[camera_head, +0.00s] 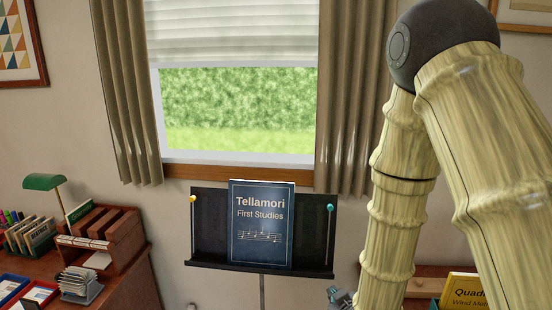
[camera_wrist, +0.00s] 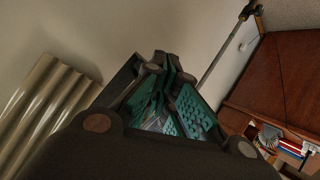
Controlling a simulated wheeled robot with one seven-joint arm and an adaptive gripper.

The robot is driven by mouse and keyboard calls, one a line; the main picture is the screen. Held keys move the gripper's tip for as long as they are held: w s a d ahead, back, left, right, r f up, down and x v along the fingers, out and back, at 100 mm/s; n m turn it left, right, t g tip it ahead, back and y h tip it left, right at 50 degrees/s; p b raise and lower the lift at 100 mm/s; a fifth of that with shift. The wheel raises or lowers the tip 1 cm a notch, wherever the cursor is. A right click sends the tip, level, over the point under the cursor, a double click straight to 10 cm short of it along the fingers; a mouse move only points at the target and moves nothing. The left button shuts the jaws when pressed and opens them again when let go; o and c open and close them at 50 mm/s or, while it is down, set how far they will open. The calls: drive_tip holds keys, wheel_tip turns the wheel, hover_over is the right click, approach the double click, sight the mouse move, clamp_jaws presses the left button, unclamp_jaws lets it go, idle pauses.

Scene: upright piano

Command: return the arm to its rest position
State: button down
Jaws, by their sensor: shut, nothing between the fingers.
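My arm enters the head view from the right, bent at a dark rounded joint, with its lower part hanging down to the right of the music stand. My gripper (camera_wrist: 160,72) shows in the wrist view, with dark fingers and teal pads. It is shut with nothing held. In the head view, a small grey and teal part at the bottom edge, beside my lower arm, seems to belong to it; the rest is out of frame.
A black music stand (camera_head: 210,225) holds a blue book (camera_head: 261,222), left of my arm. A wooden desk (camera_head: 135,288) with organizers and a green lamp (camera_head: 43,182) stands left. Curtains (camera_head: 350,90) flank the window.

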drive_tip(key=s+d+f+m+g, duration=0.3)
drive_tip(key=s+f+g, duration=0.3)
drive_tip(key=s+f, duration=0.9)
drive_tip(key=s+d+f+m+g, duration=0.3)
drive_tip(key=s+f+g, duration=0.2)
drive_tip(key=s+f, duration=1.1)
drive_tip(key=s, duration=0.3)
drive_tip(key=shift+s+d+f+g+h, duration=0.2)
drive_tip(key=shift+d+g+h, duration=0.2)
drive_tip(key=shift+m, duration=0.3)
